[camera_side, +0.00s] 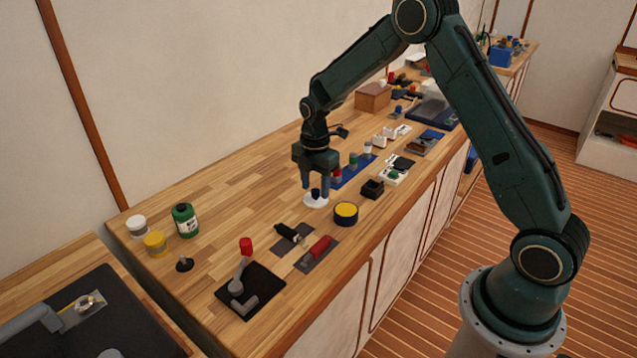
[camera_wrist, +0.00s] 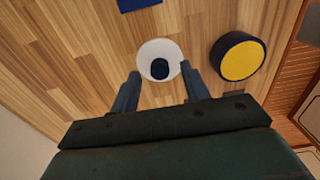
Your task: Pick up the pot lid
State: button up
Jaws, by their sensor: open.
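The pot lid (camera_side: 316,202) is a small white disc with a dark blue knob, lying on the wooden bench top. In the wrist view the pot lid (camera_wrist: 146,50) shows just beyond my fingertips, with its knob near the middle. My gripper (camera_side: 317,188) points down over the lid, with its fingers on either side of the knob in the side view. In the wrist view my gripper (camera_wrist: 160,72) is open, its two fingers apart with nothing held between them. I cannot tell whether the fingertips touch the lid.
A round yellow-topped black tin (camera_side: 346,213) stands close to the right of the lid. A blue strip (camera_side: 357,168) with small upright pieces lies behind it. Dark mats with tools (camera_side: 316,254) lie in front.

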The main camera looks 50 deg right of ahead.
jog(key=shift+f, duration=0.45)
grip_shut()
